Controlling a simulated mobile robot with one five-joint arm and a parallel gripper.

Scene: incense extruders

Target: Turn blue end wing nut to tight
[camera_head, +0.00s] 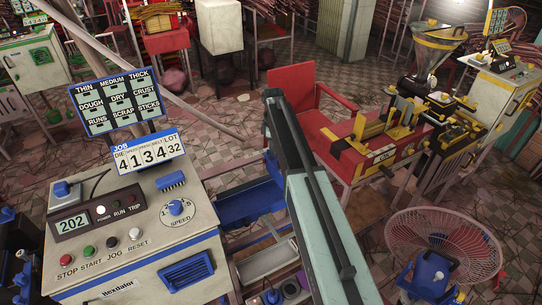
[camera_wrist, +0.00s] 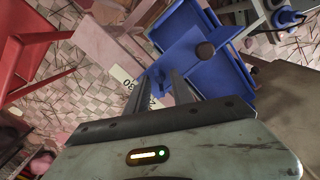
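In the wrist view, my gripper (camera_wrist: 158,82) has its two dark fingers apart, with a gap between their tips. A small blue part (camera_wrist: 160,70) shows at or just beyond the tips; it may be the blue end wing nut, but its wings cannot be made out. Whether the fingers touch it cannot be told. A pale block with a white label (camera_wrist: 124,78) lies left of the fingers. In the head view, my arm hides the area around the wing nut.
The control cabinet (camera_head: 130,262) with buttons and a speed dial stands at left in the head view. A red extruder bench (camera_head: 340,158) is at centre right, and a caged fan (camera_head: 470,250) at lower right. A blue tray (camera_head: 250,203) lies beside my arm.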

